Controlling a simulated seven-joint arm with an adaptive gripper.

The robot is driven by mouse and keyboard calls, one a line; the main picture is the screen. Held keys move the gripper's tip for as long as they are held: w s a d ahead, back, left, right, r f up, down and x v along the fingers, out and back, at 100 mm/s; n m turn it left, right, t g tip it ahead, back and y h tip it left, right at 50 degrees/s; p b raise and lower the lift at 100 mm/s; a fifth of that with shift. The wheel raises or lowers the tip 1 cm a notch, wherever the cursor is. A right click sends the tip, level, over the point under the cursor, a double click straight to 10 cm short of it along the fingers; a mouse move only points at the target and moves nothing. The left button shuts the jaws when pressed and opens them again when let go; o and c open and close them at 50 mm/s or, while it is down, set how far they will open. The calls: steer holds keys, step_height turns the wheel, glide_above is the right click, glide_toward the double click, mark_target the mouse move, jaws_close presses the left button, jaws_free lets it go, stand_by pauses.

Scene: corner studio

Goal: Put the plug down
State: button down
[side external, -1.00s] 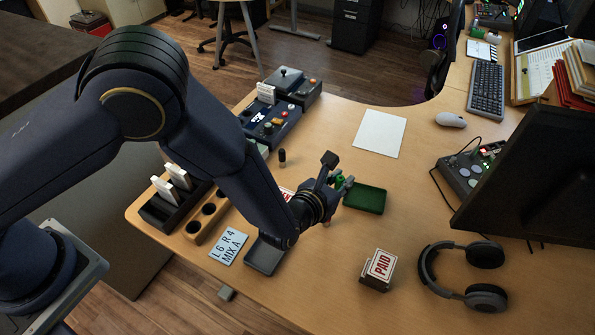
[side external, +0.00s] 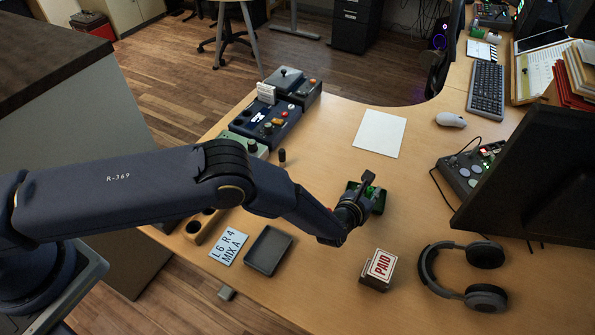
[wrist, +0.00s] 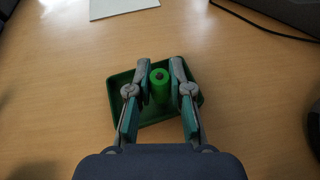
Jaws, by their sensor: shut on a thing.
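A green plug (wrist: 160,84) stands between the two fingers of my gripper (wrist: 160,78) in the wrist view. My gripper is shut on it, and in the side view my gripper (side external: 368,190) covers most of it. The plug is over the green tray (wrist: 126,78), inside its outline in the wrist view. I cannot tell whether the plug touches the tray floor. In the side view only parts of the green tray (side external: 381,203) show around my gripper.
A block with a PAID sign (side external: 380,267) and headphones (side external: 466,272) are near the front. An empty grey tray (side external: 268,250) and a L6 R4 MIXA card (side external: 229,246) lie to the left. A black peg (side external: 282,156) stands behind my arm. White paper (side external: 380,133) lies behind the green tray.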

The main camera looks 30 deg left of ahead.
steer(key=c, duration=1.1)
jaws_free()
steer(key=shift+f, duration=0.1)
steer(key=shift+o, duration=0.2)
